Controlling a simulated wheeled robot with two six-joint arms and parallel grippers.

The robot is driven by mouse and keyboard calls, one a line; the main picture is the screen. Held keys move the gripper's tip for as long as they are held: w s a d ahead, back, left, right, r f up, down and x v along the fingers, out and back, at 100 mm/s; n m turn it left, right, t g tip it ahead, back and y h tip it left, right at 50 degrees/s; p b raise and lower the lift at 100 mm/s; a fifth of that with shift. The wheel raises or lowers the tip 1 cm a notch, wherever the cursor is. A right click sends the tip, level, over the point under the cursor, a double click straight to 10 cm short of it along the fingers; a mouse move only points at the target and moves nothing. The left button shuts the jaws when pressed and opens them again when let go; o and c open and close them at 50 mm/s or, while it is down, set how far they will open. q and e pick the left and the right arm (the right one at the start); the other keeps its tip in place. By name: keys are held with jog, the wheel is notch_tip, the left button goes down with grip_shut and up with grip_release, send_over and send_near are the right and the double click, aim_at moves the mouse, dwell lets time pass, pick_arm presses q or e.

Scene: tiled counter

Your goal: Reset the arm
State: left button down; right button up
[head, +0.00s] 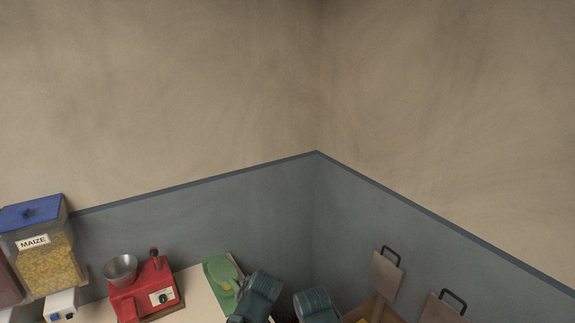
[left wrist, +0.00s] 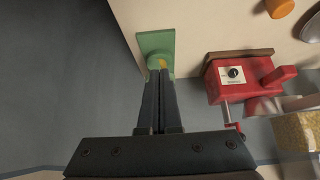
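My left gripper (left wrist: 158,82) shows in the left wrist view, its two dark fingers side by side and closed with only a thin gap. I see nothing held between them. The fingertips overlap the edge of a green block-like thing (left wrist: 157,42) with a small yellow patch. I cannot tell whether they touch it. In the head view no fingertips of the left gripper can be made out. The right gripper is not visible.
A red machine (head: 144,294) with a metal bowl (head: 121,269) stands on the pale counter (head: 201,292), beside a green item (head: 221,276). A clear maize bin (head: 47,262) with blue lid is at left. Walls meet behind.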

pick_arm(q)
jog(key=s+d+f+m+g+h, duration=0.1)
jog(key=s+d+f+m+g, duration=0.1)
jog(key=s, duration=0.6)
jog(key=s+d+f+m+g+h, duration=0.1)
jog(key=s+d+f+m+g, duration=0.1)
jog(key=s+d+m+g, duration=0.2)
jog(key=s+d+m, duration=0.1)
jog(key=s+m, duration=0.2)
jog(key=m, duration=0.1)
jog(key=shift+s+d+f+h, duration=0.15)
jog(key=shift+s+d+h, duration=0.2)
jog(key=shift+h, duration=0.05)
